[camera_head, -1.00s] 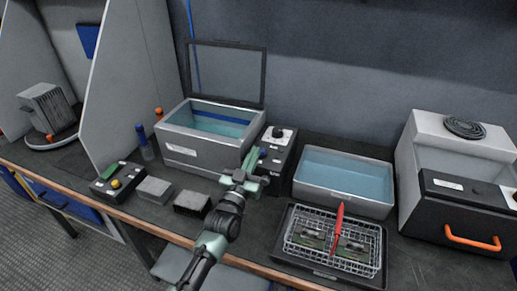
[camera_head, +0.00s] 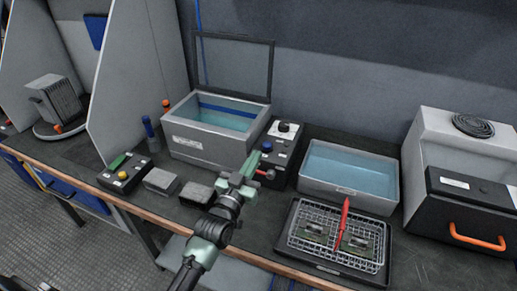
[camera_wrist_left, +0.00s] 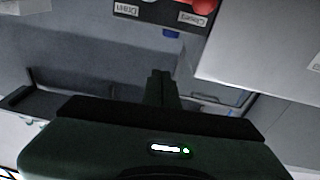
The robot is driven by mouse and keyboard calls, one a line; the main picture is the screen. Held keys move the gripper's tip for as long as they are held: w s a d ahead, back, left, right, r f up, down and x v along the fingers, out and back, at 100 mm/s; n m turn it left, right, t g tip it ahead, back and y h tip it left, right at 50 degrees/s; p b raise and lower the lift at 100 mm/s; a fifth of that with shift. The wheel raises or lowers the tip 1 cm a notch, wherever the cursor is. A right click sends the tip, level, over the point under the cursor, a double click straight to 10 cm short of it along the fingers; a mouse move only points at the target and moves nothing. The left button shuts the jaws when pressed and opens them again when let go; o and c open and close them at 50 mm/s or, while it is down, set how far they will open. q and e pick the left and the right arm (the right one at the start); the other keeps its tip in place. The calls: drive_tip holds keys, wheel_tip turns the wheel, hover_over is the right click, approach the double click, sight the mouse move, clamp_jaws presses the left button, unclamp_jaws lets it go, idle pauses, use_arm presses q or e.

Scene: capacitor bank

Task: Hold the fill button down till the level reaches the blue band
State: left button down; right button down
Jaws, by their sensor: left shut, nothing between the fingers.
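The tank (camera_head: 205,146) stands open at the back centre with pale blue water inside. A dark blue band (camera_head: 230,110) runs along its inner back wall, and the water surface (camera_head: 222,120) shows below the band. A dark control box (camera_head: 281,158) stands right of the tank. It has a black knob (camera_head: 284,127), a blue button (camera_head: 267,146) and a red handle (camera_head: 269,173). The button's label is unreadable. My left gripper (camera_head: 252,161) is shut and empty, close in front of the button; contact is not visible. Its fingers (camera_wrist_left: 160,88) also show in the wrist view.
A water basin (camera_head: 347,177) and a wire basket (camera_head: 336,239) with a red-handled tool are to the right. A small button box (camera_head: 125,173) and grey blocks (camera_head: 162,181) lie left of my arm. The raised lid (camera_head: 235,70) stands behind the tank.

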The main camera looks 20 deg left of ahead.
use_arm(q)
drive_tip(key=r+g+p, duration=0.1)
drive_tip(key=a+r+g+p, duration=0.1)
drive_tip(key=r, duration=0.1)
drive_tip(key=s+r+n+g+p, duration=0.1)
drive_tip(key=r+g+p, duration=0.1)
drive_tip(key=shift+s+a, duration=0.1)
drive_tip(key=shift+a, duration=0.25)
hover_over(263, 144)
drive_tip(key=f+v, duration=0.1)
drive_tip(key=v, duration=0.2)
drive_tip(key=shift+d+f+p, duration=0.15)
drive_tip(key=shift+f+p, duration=0.25)
drive_tip(key=shift+f, duration=0.35)
drive_tip(key=f, duration=0.3)
drive_tip(key=shift+w+d+f, duration=0.15)
drive_tip(key=shift+w+d, duration=0.1)
drive_tip(key=shift+w, duration=0.15)
drive_tip(key=shift+f, duration=0.45)
